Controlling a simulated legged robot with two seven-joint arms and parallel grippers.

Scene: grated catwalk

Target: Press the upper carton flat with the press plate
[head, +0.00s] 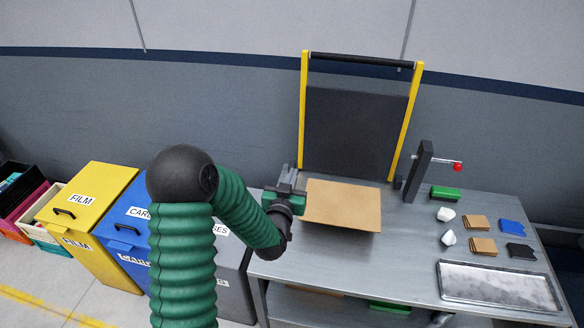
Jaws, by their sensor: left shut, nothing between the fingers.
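The press plate (355,132) is a dark panel in a yellow frame with a black top bar. It stands raised at the back of the metal table. A brown carton (345,205) lies on the table in front of it and looks flat and sheet-like from here. My left gripper (287,183) is shut and empty at the carton's left edge, below the frame's left post. I cannot tell whether it touches the carton. My left arm hides part of the table's left side. My right gripper does not show.
A dark post with a red-knobbed lever (457,166) stands right of the frame. A green block (445,193), white lumps, small brown, blue and black pieces and a metal tray (497,303) lie on the right. Yellow (93,200), blue and grey bins stand left of the table.

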